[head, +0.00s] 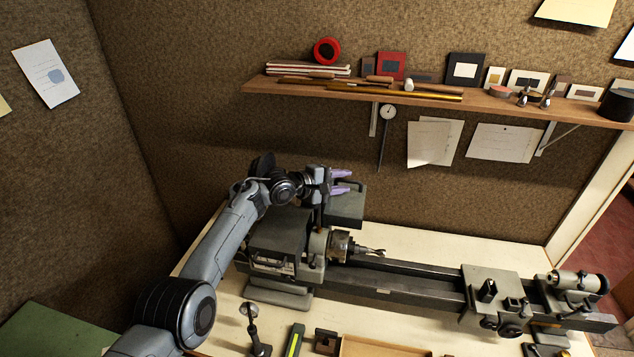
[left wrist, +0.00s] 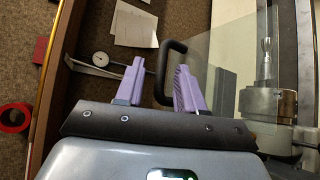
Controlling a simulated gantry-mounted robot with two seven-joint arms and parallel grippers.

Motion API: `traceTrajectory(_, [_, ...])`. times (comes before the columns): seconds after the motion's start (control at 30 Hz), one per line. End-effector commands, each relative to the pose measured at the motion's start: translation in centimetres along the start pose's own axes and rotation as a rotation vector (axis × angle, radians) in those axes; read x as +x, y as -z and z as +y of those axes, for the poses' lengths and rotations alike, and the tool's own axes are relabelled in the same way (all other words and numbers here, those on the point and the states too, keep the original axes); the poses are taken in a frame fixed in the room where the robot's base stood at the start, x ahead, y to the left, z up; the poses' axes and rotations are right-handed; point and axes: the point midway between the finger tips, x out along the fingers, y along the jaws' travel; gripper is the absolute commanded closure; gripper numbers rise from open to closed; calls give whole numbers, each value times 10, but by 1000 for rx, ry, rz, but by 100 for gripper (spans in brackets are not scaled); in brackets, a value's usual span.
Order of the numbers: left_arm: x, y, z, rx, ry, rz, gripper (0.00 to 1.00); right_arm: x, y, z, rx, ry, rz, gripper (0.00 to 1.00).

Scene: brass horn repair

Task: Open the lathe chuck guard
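The lathe chuck guard (head: 345,207) is a grey-green panel with a dark handle, standing up behind the chuck (head: 341,245). The chuck shows uncovered in the head view. In the left wrist view the guard is a clear pane (left wrist: 222,58) with a black loop handle (left wrist: 168,72). My left gripper (head: 342,181) is at the guard's upper edge. Its purple fingers (left wrist: 158,82) are apart, with the handle showing between or just beyond them. I cannot tell whether they touch it. The chuck also shows at the right of the wrist view (left wrist: 268,103). My right gripper is not in view.
A wooden shelf (head: 440,98) with tools and small frames is on the wall above. A dial gauge (head: 387,113) hangs under it. The lathe bed (head: 400,287) runs right to the tailstock (head: 575,285). A small stand (head: 252,325) and wooden tray (head: 375,347) are in front.

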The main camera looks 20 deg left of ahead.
Motion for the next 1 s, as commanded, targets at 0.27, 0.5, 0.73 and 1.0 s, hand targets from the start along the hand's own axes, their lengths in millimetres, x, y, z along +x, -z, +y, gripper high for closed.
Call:
traceTrajectory(0.27, [-24,-1,-1,3,2,1,62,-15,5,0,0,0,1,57])
traceTrajectory(0.5, [-55,-1,-2,3,0,1,62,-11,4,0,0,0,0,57])
traceTrajectory(0.73, [-83,-1,-1,3,1,0,62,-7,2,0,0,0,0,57])
traceTrajectory(1.0, [-99,-2,0,2,1,-1,62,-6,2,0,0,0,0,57])
